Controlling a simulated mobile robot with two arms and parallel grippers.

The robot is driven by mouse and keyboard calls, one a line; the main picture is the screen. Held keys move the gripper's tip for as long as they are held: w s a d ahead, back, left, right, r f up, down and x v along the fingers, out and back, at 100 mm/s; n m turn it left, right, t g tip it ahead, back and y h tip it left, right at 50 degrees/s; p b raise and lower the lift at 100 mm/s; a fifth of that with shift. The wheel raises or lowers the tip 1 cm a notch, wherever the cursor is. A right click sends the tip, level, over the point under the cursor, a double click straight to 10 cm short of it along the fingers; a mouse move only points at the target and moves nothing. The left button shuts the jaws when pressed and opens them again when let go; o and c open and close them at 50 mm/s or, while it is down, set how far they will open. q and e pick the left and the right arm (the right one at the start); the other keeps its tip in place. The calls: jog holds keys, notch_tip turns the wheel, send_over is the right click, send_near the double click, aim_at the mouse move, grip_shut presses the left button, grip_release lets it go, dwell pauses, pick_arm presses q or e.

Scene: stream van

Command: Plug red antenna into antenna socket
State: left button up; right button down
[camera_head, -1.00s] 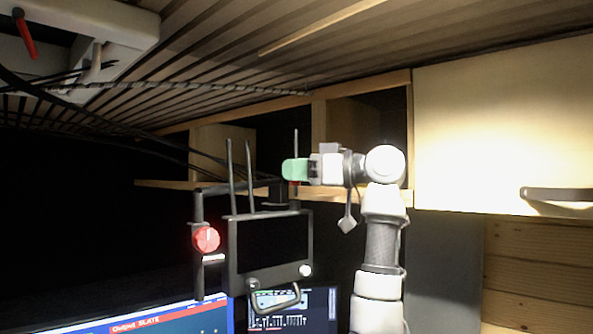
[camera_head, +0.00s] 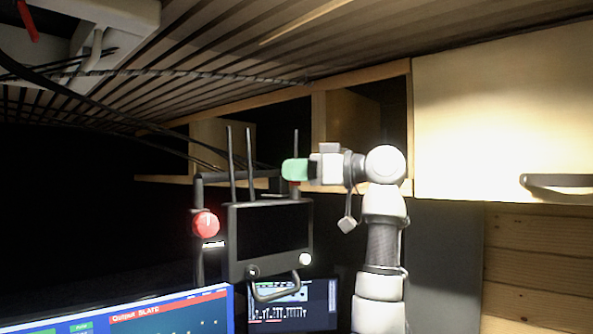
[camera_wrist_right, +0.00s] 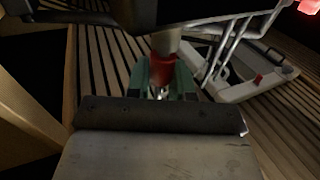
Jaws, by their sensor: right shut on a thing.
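The red antenna (camera_head: 296,145) is a thin dark rod standing upright, with a red base that shows just below the fingertips. My right gripper (camera_head: 296,170) is shut on it with green fingers, above the right end of the black monitor unit (camera_head: 271,230). In the right wrist view the red base (camera_wrist_right: 163,70) sits between the green fingers (camera_wrist_right: 162,80). Two other dark antennas (camera_head: 231,165) stand on the left part of the unit's top. The antenna socket cannot be made out, and I cannot tell whether the base touches the unit. My left gripper is not in view.
A red knob (camera_head: 206,224) on a dark frame is left of the unit. Screens (camera_head: 150,312) stand below. Wooden shelves (camera_head: 160,180) are behind, and a pale cabinet door (camera_head: 500,120) is at right. Dark cables (camera_head: 90,110) hang at upper left.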

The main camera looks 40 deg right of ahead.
jog(key=shift+f, duration=0.2)
jog(key=c, duration=0.9)
grip_release()
jog(key=b+v, duration=0.3)
jog(key=v, duration=0.7)
jog(key=shift+s+d+b, duration=0.15)
jog(key=shift+s+b, duration=0.25)
